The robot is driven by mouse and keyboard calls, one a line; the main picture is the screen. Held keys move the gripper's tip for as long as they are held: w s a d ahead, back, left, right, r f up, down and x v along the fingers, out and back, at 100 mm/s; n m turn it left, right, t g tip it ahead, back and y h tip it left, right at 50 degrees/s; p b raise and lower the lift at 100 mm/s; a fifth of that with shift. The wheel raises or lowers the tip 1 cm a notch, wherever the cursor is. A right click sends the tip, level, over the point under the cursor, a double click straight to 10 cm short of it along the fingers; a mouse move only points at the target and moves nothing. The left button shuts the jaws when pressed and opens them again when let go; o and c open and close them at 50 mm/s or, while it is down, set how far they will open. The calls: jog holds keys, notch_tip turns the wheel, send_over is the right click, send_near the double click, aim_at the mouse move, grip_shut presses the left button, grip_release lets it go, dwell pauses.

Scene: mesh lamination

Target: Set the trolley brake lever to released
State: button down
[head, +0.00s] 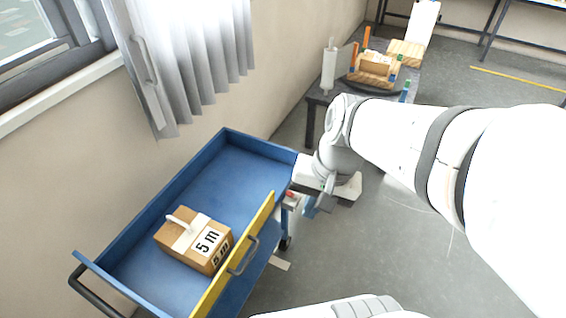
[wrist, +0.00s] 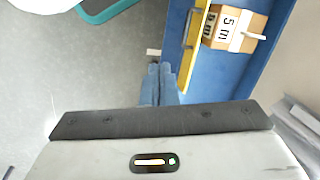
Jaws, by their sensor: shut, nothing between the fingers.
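The blue trolley (head: 232,160) stands at the left by the wall, and its blue deck (wrist: 230,70) also shows in the wrist view. A small red part (head: 291,196) shows at that corner, partly hidden by my wrist. A pale flat piece (head: 279,263) sticks out low near the wheel; a pale piece (wrist: 153,52) shows just beyond my fingertips. I cannot tell which is the brake lever or its setting.
A cardboard box (head: 194,239) marked 5 m lies on the trolley. A yellow side panel (head: 238,258) with a dark handle runs along its near side. A dark table (head: 318,101) with wooden items stands behind my arm.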

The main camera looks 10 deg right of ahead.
aim_at(291, 195)
jog(key=w+a+f+m+y+b, duration=0.2)
jog(key=f+m+y+b, duration=0.3)
jog(key=f, duration=0.3)
jog(key=w+a+f+m+y+b, duration=0.1)
jog(key=w+f+m+y+b, duration=0.1)
jog(key=f+m+b, duration=0.45)
jog(key=w+a+f+m+y+b, duration=0.2)
jog(key=w+f+m+y+b, duration=0.15)
jog(key=f+b, duration=0.4)
jog(key=w+d+f+m+t+b, duration=0.5)
jog(key=d+f+m+t+b, duration=0.1)
jog(key=f+m, duration=0.4)
jog(key=w+d+f+m+t+b, duration=0.6)
jog(key=f+m, duration=0.4)
jog(key=f, duration=0.2)
jog(key=shift+w+d+t+b, duration=0.15)
jog(key=shift+d+t+b, duration=0.35)
jog(key=shift+t, duration=0.5)
jog(key=shift+a, duration=0.15)
jog(key=w+a+r+b, duration=0.1)
jog(key=w, duration=0.2)
jog(key=w+a+r+b, duration=0.1)
jog(key=w+a, duration=0.1)
jog(key=w, duration=0.1)
jog(key=w+a+r+b, duration=0.1)
jog(key=w+b, duration=0.1)
jog(key=w, duration=0.2)
jog(key=shift+w+a+r, duration=0.1)
jog(key=shift+a+r, duration=0.05)
jog(key=shift+a, duration=0.15)
